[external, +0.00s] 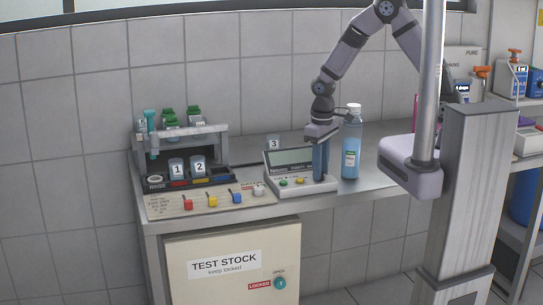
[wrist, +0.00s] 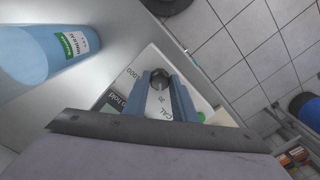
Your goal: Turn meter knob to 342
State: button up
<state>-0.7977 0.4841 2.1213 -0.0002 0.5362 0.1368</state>
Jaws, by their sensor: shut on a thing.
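The white meter (external: 287,190) stands on the steel bench, with a dark display (external: 291,160) too small to read. Green and yellow buttons show on its front. The dark round knob (wrist: 159,77) shows in the wrist view, with a light mark on it, between the two blue fingers of my gripper (wrist: 161,88). My gripper (external: 321,177) points straight down at the right end of the meter and is shut on the knob. The fingers hide the knob in the external view. Part of the dial print, "CAL" and "1000", shows in the wrist view.
A blue bottle (external: 351,150) with a green-white label stands close right of my gripper, and also fills the wrist view's upper left (wrist: 38,52). A rack (external: 213,140) with beakers and colored levers stands left of the meter. The bench's front edge is near.

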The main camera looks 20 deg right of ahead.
jog(key=shift+m, duration=0.3)
jog(key=m, duration=0.4)
jog(key=shift+r+m+p, duration=0.1)
jog(key=shift+m+p, duration=0.2)
jog(key=shift+a+m, duration=0.1)
jog(key=shift+m, duration=2.1)
jog(key=shift+w, duration=0.1)
jog(key=o, duration=1)
jog(key=shift+o, duration=0.2)
jog(key=shift+r+b, duration=0.75)
jog(key=shift+r, duration=2.9)
